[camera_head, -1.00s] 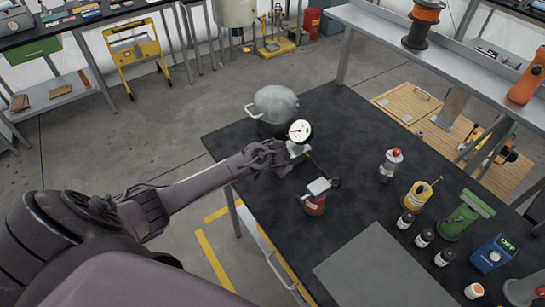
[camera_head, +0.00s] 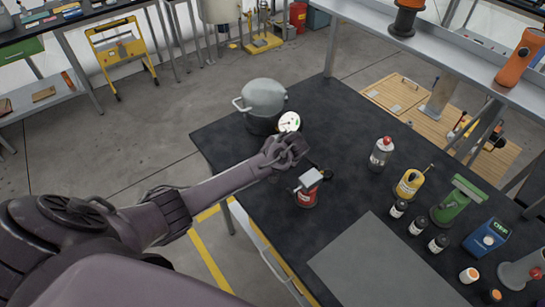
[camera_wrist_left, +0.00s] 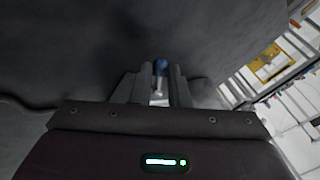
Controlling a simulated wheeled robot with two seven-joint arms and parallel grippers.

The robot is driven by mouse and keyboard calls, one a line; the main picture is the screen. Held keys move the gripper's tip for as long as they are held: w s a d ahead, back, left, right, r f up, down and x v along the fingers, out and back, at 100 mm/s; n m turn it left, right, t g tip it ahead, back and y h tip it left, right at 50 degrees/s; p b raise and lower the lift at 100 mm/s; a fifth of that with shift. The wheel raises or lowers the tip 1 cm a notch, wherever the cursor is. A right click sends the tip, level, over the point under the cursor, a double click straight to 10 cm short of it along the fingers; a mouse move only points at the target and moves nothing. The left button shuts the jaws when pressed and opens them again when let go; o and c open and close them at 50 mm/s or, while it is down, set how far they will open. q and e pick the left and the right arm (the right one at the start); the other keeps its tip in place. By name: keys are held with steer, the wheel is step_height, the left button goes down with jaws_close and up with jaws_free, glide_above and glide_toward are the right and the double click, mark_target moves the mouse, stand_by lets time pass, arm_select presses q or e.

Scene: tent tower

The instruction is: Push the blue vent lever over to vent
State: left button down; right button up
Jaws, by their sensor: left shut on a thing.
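A round white-faced gauge (camera_head: 289,122) stands beside the grey pot (camera_head: 263,97) at the far left corner of the dark table. My left gripper (camera_head: 292,148) is just in front of the gauge and hides what lies below it in the head view. In the left wrist view a small blue knob (camera_wrist_left: 161,67), which looks like the vent lever's end, shows between the fingers of my left gripper (camera_wrist_left: 157,75), with a pale metal part below it. The fingers are shut on it. Which way the lever is set cannot be told. My right gripper is not in view.
A red canister with a grey top (camera_head: 308,190) stands close to the right of my left gripper. A silver bottle with a red cap (camera_head: 381,153), a yellow oil can (camera_head: 408,184) and several small bottles stand further right. A grey mat (camera_head: 385,265) lies at the front.

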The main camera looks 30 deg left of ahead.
arm_select(q)
steer(key=c, duration=1.4)
jaws_free()
steer(key=shift+d, duration=0.1)
steer(key=shift+r, duration=0.1)
steer(key=b+v, duration=0.2)
steer(key=v, duration=0.5)
steer(key=shift+d+r, duration=0.25)
steer(key=shift+s+f, duration=0.1)
